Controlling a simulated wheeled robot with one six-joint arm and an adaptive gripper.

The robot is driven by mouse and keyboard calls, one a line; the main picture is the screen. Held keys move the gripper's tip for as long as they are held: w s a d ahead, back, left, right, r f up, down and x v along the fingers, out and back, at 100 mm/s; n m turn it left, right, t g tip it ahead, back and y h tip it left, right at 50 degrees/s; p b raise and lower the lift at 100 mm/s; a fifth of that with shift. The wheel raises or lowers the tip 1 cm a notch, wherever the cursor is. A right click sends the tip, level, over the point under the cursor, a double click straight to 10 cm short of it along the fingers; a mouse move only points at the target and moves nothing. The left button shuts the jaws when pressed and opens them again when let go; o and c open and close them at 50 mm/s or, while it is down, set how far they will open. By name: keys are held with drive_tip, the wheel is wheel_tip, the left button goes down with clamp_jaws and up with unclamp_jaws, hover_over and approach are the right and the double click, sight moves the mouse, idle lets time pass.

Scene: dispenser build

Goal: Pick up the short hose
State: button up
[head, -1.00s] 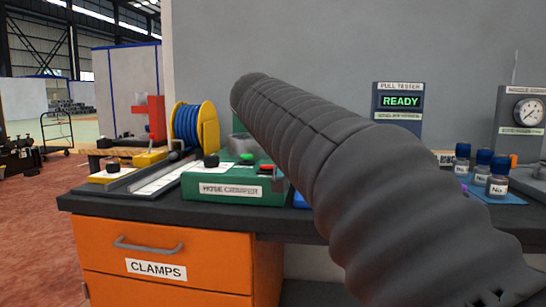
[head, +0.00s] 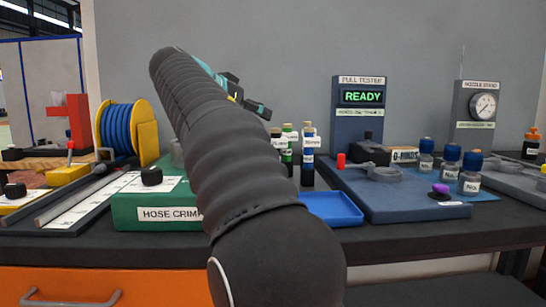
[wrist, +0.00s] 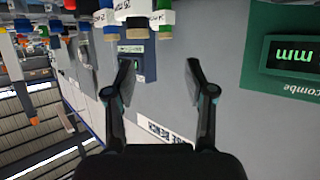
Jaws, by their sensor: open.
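I cannot make out a loose short hose in either view. Blue hose is wound on a yellow reel (head: 128,130) at the left of the bench in the head view. My gripper (wrist: 158,80) is open and empty in the wrist view, its two dark fingers apart with nothing between them. In the head view my gripper (head: 257,108) shows partly past my dark arm, raised above the bench in front of the grey wall. My arm hides part of the bench and of the green hose crimper (head: 150,210).
A blue tray (head: 332,208) looks empty on the bench (head: 400,238). Several small bottles (head: 308,155) stand behind it. The pull tester (head: 360,110) reads READY. Dark-capped jars (head: 470,172) and a nozzle stand (head: 478,110) are at the right. An orange drawer (head: 100,285) is below.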

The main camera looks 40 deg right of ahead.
approach(285, 126)
drive_tip(key=d+f, duration=0.2)
drive_tip(key=d, duration=0.1)
drive_tip(key=shift+w+r+p+x, duration=0.1)
drive_tip(key=shift+w+x, duration=0.05)
drive_tip(key=shift+x, duration=0.85)
drive_tip(key=shift+w+r+p+x, duration=0.1)
drive_tip(key=shift+x, duration=0.9)
drive_tip(key=shift+w+r+p+x, duration=0.1)
drive_tip(key=shift+w+x, duration=0.05)
drive_tip(key=shift+x, duration=0.85)
drive_tip(key=shift+c, duration=0.2)
clamp_jaws()
